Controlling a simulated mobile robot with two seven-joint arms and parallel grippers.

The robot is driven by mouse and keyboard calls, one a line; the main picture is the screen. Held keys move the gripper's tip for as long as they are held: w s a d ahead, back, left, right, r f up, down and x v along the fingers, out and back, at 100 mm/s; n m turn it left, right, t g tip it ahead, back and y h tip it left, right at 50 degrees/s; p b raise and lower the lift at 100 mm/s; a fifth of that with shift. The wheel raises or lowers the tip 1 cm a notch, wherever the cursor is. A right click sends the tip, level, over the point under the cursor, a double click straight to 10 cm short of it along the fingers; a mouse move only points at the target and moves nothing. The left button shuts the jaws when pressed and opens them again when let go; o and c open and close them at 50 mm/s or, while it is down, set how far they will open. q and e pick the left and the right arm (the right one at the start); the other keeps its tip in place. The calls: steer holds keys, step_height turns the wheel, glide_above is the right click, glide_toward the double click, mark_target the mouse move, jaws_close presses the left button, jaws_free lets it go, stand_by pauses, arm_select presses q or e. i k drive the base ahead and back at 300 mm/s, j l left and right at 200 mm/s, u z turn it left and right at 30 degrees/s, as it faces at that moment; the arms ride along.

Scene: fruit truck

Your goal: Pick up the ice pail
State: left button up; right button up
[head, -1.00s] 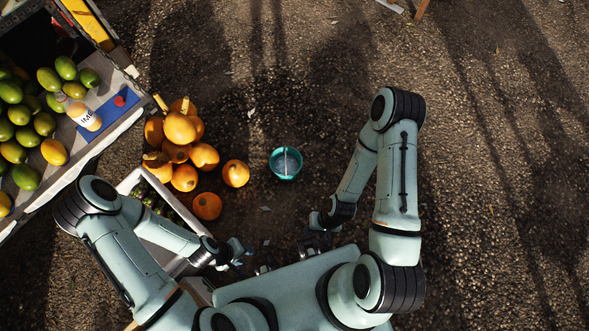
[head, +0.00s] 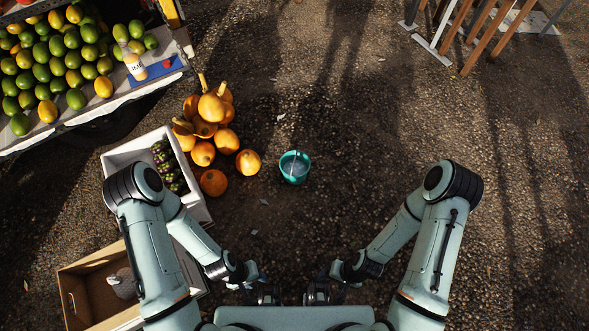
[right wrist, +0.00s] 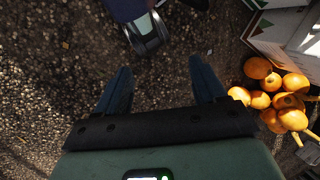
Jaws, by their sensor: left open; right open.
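The ice pail (head: 295,167) is a small teal bucket with a thin handle. It stands on the ground ahead of my arms in the head view, apart from both grippers. My left gripper (head: 258,281) is open and empty, low in the head view, below and left of the pail. My right gripper (head: 329,281) is open and empty, below and right of the pail. In the right wrist view its two dark fingers (right wrist: 163,88) are spread with only ground between them. The pail does not show in the right wrist view.
Orange pumpkins (head: 212,120) lie just left of the pail. A white crate (head: 125,160) of dark produce and a cardboard box (head: 75,300) stand further left. A fruit stall (head: 130,95) with a bottle is at upper left. Wooden legs (head: 490,38) stand at upper right. Ground right of the pail is clear.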

mark_target(293, 155)
steer(key=i+u, duration=0.3)
steer(key=i, duration=0.15)
steer(key=i+l+u, duration=0.25)
steer(key=i, duration=0.2)
steer(key=i+l+u, duration=0.15)
steer(key=i+u, duration=0.15)
steer(key=i, duration=0.1)
